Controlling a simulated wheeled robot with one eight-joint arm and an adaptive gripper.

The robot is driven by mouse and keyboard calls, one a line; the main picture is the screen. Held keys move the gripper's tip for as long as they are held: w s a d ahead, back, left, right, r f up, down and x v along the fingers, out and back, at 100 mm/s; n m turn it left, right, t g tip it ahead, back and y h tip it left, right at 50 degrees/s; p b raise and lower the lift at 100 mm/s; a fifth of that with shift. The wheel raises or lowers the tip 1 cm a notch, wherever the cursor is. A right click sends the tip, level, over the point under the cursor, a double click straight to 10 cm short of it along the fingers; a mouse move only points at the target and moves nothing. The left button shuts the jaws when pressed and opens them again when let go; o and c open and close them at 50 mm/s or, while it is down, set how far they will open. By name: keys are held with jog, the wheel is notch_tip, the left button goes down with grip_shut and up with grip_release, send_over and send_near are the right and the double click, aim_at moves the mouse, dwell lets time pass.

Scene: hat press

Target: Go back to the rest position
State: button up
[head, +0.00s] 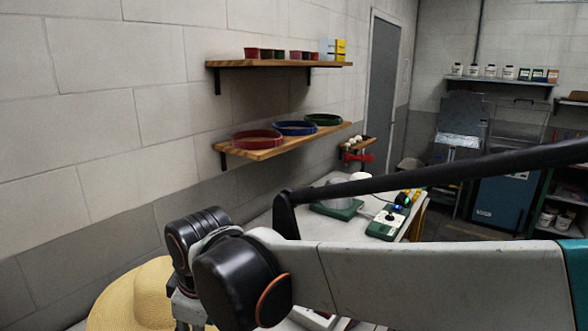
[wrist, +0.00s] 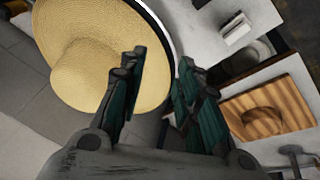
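My gripper (wrist: 162,64) is open in the wrist view, with its dark green-padded fingers apart and nothing visible between them. A straw hat (wrist: 70,30) with a wide brim lies beyond the fingers at upper left, apart from them as far as I can tell. The hat also shows in the head view (head: 128,296) at the lower left, partly hidden behind my wrist. My arm reaches across the lower part of the head view from the right, and the fingertips are out of sight there.
A wooden board (wrist: 292,97) with a brown shape on it is at right in the wrist view. In the head view, a worktable holds a green device (head: 385,226). A wall shelf (head: 262,152) carries red, blue and green rings. A grey door (head: 383,80) stands behind.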

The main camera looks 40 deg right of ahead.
jog(key=s+d+f+m+t+b, duration=0.2)
jog(key=s+m+t, duration=0.1)
jog(key=s+m, duration=0.3)
jog(key=shift+s+f+m, duration=0.15)
jog(key=shift+s+m, duration=0.05)
jog(key=shift+m, duration=0.7)
